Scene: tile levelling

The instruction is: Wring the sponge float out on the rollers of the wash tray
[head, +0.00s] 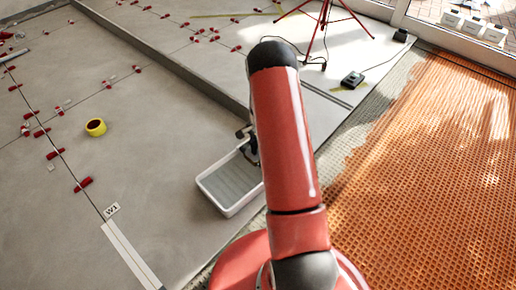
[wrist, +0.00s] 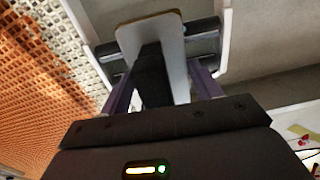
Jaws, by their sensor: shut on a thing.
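The white wash tray (head: 207,193) stands on the grey floor left of my arm in the head view, its right side hidden behind the arm. In the wrist view, my gripper (wrist: 160,78) is shut on the dark handle of the sponge float (wrist: 177,40), whose pale plate is seen from above. A dark roller (wrist: 206,42) shows on either side of the plate, inside the tray's pale rim (wrist: 227,35). The float is over the rollers; its sponge face is hidden, so I cannot tell whether it touches them. In the head view the gripper is mostly hidden behind my arm.
Orange matting (head: 430,180) covers the floor at right. A yellow roll (head: 95,127) and several red levelling pieces lie on the tiles at left. A low step edge (head: 190,75) runs behind the tray. A red tripod (head: 322,35) stands at the back.

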